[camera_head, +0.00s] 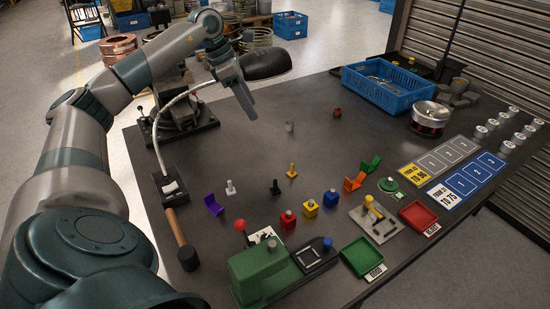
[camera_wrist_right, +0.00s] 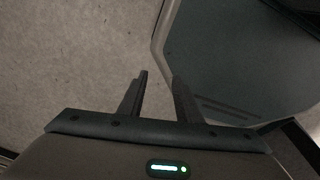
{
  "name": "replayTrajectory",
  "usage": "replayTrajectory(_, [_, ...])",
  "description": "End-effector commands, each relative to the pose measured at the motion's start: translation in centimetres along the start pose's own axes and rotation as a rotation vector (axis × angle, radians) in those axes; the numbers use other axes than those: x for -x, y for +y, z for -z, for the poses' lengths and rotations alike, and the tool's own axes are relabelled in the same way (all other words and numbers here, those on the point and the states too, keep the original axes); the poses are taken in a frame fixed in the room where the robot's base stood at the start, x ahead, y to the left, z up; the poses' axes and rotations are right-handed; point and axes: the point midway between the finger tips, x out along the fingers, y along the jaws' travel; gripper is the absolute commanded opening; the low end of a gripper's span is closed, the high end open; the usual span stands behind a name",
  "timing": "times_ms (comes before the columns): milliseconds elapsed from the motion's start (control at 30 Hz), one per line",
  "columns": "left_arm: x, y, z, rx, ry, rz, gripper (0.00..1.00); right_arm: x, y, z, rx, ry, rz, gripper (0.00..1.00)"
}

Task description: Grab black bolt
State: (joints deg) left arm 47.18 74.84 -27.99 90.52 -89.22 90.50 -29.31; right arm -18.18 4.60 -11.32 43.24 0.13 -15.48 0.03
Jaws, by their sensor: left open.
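The black bolt (camera_head: 275,187) stands upright on the dark table, near the middle of the head view. A yellow bolt (camera_head: 292,171) stands to its right and a light grey bolt (camera_head: 230,187) to its left. My left gripper (camera_head: 247,108) is open over the back left of the table, well away from the black bolt. My right gripper (camera_wrist_right: 160,76) shows only in the right wrist view; its two fingers are apart with nothing between them, above the floor.
A purple bracket (camera_head: 213,205), red block (camera_head: 288,219) and yellow block (camera_head: 310,208) stand near the bolts. A blue crate (camera_head: 389,91) sits at the back right. Table behind the bolts is mostly clear.

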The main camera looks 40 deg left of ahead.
Motion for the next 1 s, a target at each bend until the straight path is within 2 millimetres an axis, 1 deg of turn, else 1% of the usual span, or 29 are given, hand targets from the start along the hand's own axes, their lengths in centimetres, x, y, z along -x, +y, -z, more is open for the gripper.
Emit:
replayTrajectory(33, [-1.0,0.0,0.4,0.0,0.0,0.0,0.52,-0.9,0.0,0.4,-0.001,0.008,0.0,0.31])
replayTrajectory(167, [-2.3,0.0,1.0,0.0,0.0,0.0,0.52,-2.0,-0.1,1.6,-0.002,0.028,0.001,0.31])
replayTrajectory(367, [-5.0,0.0,2.1,0.0,0.0,0.0,0.52,-4.1,-0.3,4.1,-0.006,0.07,0.003,0.31])
replayTrajectory(467, [-7.3,0.0,3.0,0.0,0.0,0.0,0.52,-5.6,-0.4,6.0,-0.008,0.102,0.005,0.31])
replayTrajectory(500, [-8.3,0.0,3.4,0.0,0.0,0.0,0.52,-6.3,-0.5,6.8,-0.009,0.116,0.005,0.31])
replayTrajectory(633, [-11.5,0.0,4.7,0.0,0.0,0.0,0.52,-8.1,-0.7,9.6,-0.013,0.166,0.008,0.31])
replayTrajectory(700, [-12.9,0.0,5.3,0.0,0.0,0.0,0.52,-8.7,-0.8,11.1,-0.015,0.192,0.009,0.31])
replayTrajectory(800, [-14.5,0.0,6.0,0.0,0.0,0.0,0.52,-9.2,-0.9,12.8,-0.017,0.223,0.011,0.31])
replayTrajectory(900, [-15.6,0.0,6.5,0.0,-0.001,0.0,0.52,-9.4,-0.9,13.9,-0.018,0.243,0.012,0.31])
replayTrajectory(1000, [-16.1,0.0,6.7,0.0,-0.001,0.0,0.52,-9.4,-1.0,14.7,-0.019,0.257,0.013,0.31])
